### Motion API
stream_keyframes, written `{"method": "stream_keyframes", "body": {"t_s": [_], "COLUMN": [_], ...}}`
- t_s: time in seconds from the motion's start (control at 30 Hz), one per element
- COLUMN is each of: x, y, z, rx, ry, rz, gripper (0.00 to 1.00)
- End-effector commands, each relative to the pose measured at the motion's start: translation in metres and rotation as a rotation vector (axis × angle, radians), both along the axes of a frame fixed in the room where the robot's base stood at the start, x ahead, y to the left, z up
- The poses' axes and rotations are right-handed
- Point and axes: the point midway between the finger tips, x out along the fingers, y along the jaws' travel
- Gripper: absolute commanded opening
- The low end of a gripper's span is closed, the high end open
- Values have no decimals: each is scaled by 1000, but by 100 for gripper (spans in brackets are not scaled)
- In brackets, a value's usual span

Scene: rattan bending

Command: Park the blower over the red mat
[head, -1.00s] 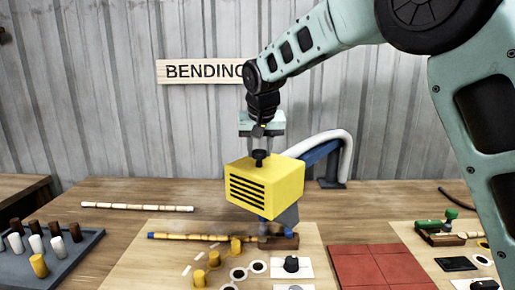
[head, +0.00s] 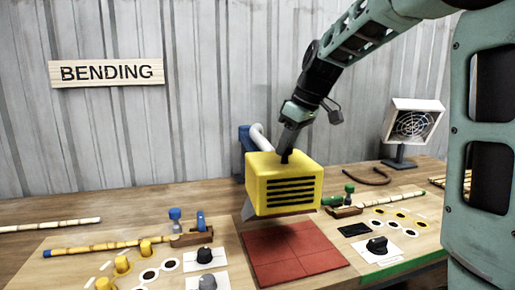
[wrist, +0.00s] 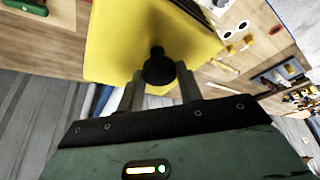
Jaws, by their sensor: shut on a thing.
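The blower is a yellow box with dark slots on its front (head: 284,188) and a black knob on top. My gripper (head: 287,152) is shut on that knob and holds the blower up. In the head view the blower hangs in the air above the back part of the red mat (head: 298,262), which lies on the table with a dark shadow on it. The blower hides the mat's back edge. In the wrist view the yellow blower (wrist: 125,45) fills the upper middle, and the gripper fingers (wrist: 160,85) close around the black knob.
A clamp with a bamboo pole (head: 100,244) stands left of the mat, with yellow pegs by it. A black pad (head: 354,230) and a dark knob on a white plate (head: 377,246) lie to the right. A blue stand with a grey hose (head: 258,137) is behind the blower.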

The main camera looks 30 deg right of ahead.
Motion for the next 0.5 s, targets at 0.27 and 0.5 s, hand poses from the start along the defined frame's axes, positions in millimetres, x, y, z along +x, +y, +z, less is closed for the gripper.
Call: {"method": "stream_keyframes", "body": {"t_s": [0.27,0.5], "x": [-10,-12], "y": [-30,-35], "z": [0,0], "rx": [-1,-2], "ry": [0,0], "rz": [57,70], "gripper": [0,0]}}
